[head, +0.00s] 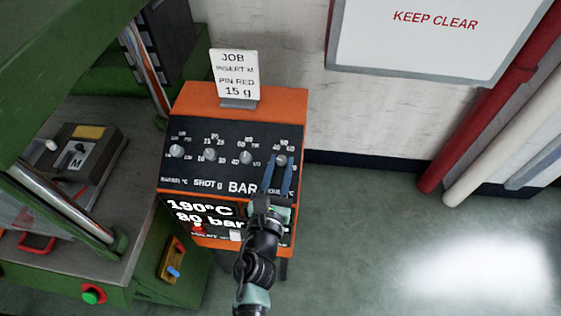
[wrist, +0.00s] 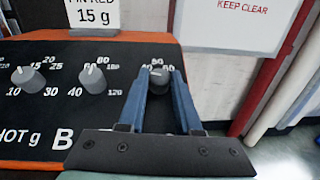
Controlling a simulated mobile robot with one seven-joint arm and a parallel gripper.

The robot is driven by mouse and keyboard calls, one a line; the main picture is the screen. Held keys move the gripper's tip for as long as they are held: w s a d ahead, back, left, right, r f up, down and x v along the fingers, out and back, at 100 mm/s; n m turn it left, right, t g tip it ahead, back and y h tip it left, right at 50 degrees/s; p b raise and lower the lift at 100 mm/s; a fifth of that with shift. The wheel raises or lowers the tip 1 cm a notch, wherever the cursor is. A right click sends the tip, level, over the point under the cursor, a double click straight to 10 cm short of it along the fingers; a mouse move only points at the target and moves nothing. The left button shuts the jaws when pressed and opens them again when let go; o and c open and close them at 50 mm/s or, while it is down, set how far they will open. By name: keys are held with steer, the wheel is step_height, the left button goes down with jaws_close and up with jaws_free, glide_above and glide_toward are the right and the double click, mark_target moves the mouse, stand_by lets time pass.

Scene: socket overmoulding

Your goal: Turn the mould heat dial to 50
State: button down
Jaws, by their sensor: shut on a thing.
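The mould heat dial (head: 281,160) is the rightmost knob on the black face of the orange control box; most of its label is hidden by my gripper. In the wrist view the grey dial (wrist: 158,83) sits between my two blue fingers, with numbers in an arc above it. Its pale pointer mark is small and seems to point roughly up, but I cannot read the exact setting. My gripper (wrist: 160,79) is shut on the dial, one finger on each side. My gripper (head: 280,163) reaches it from below in the head view.
Three other knobs are left of it, including the bar dial (head: 245,157) and the shot dial (head: 210,155). A lit display (head: 200,212) reads 190°C and 80 bar. A job card (head: 234,75) stands on top. A green press is at left; clear floor lies right.

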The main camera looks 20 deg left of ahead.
steer(key=shift+a+r+m+h+p, duration=0.1)
steer(key=shift+a+m+h+p, duration=0.05)
steer(key=shift+m+h+p, duration=0.8)
steer(key=shift+a+r+m+h+p, duration=0.1)
steer(key=shift+a+m+h+p, duration=0.05)
steer(key=shift+m+h+p, duration=0.75)
steer(key=m+h, duration=0.3)
steer(key=shift+a+f+g, duration=0.2)
steer(key=shift+a+g, duration=0.05)
steer(key=shift+g, duration=0.05)
steer(key=m+g+h+b, duration=0.1)
steer(key=m+h, duration=0.1)
steer(key=m+g+h+b, duration=0.1)
steer(key=m, duration=0.1)
steer(key=m+g+h+b, duration=0.2)
steer(key=shift+w+a+m+h, duration=0.2)
steer(key=shift+a+m+h, duration=0.05)
steer(key=shift+m+h, duration=0.1)
steer(key=m+g+h+b, duration=0.1)
steer(key=m+g+b, duration=0.1)
steer(key=m+g+h+b, duration=0.1)
steer(key=m+g+b, duration=0.1)
steer(key=shift+w+r+m, duration=0.15)
steer(key=shift+r+m, duration=0.05)
steer(key=shift+m, duration=0.1)
steer(key=shift+r+g, duration=0.1)
steer(key=shift+g, duration=0.3)
steer(key=c, duration=0.6)
jaws_free()
steer(key=shift+a, duration=0.1)
